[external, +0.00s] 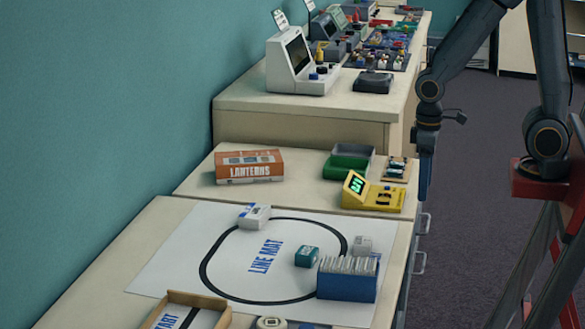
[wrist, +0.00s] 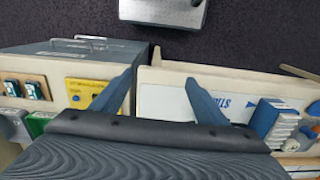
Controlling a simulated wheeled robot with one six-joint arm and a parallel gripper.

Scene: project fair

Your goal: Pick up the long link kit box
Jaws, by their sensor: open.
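I cannot make out a box marked as the long link kit in either view. An orange-brown box (external: 249,167) lettered "LANTERNS" lies on the middle table. A blue box of upright white cards (external: 347,286) stands on the line mat, with a small teal box (external: 306,257) beside it. My gripper (external: 424,192) points down beside the right edge of the tables, clear of these boxes. In the wrist view my gripper (wrist: 155,98) is open, its two blue fingers spread with nothing between them.
A yellow device (external: 373,193), a green tray (external: 346,172) and a small wooden board (external: 397,169) stand near the middle table's right edge. The line mat (external: 180,265) has bare room at left. A white console (external: 290,65) is farther back. Dark floor lies right of the tables.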

